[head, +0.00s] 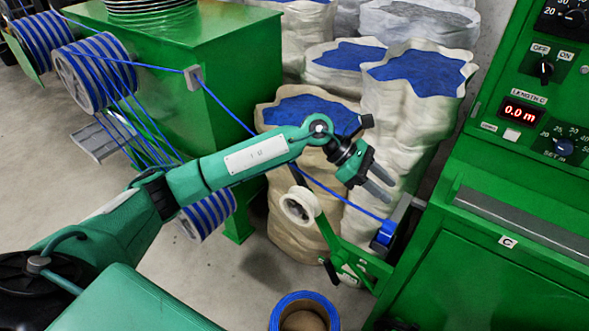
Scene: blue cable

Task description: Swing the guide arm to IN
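The guide arm (327,233) is a green bar with a white roller (300,206) at its upper end. It slants down to a bracket with a small white label (350,275) beside the green machine; the label's lettering is too small to read. A dark rod shows just above the roller, partly behind my arm. My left gripper (385,194) is above and to the right of the roller, apart from the guide arm. Its two fingers are parted and empty, pointing down to the right. My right gripper is not in view.
A blue cable (228,109) runs from spools (90,72) through a guide, behind my arm, to a blue piece (384,233) on the machine. White sacks (415,110) stand behind. A blue-rimmed coil (304,297) is below. The control panel (535,110) reads 0.0 m.

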